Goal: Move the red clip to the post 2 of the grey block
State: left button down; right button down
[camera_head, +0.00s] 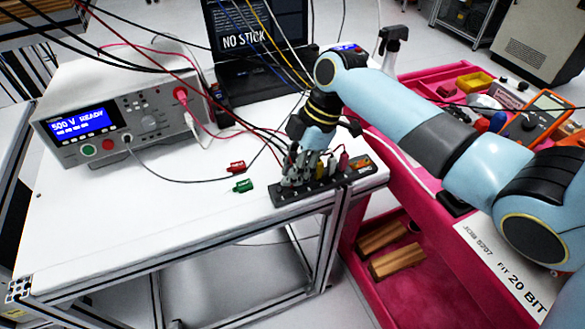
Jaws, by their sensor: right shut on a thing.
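The grey block (282,196) is a long dark strip with a row of posts, lying at the right front edge of the white table. My right gripper (302,178) is over the left half of the block, pointing down. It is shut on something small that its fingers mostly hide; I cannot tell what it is. A red clip (237,167) lies on the table left of the block, apart from the gripper. A red-pink clip (344,161) stands at the block's right half. Post numbers are too small to read. My left gripper is not in view.
A green clip (243,186) lies near the red clip. A tester (118,105) with a blue display stands at the back left, its cables running over the table. A laptop (262,75) is behind. A pink cart (430,85) stands right. The front left table is clear.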

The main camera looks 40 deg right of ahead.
jog(key=shift+f, duration=0.15)
dwell(0.7)
jog(key=c, duration=1.2)
grip_release()
notch_tip(320, 180, up, 7)
jog(key=p, duration=0.7)
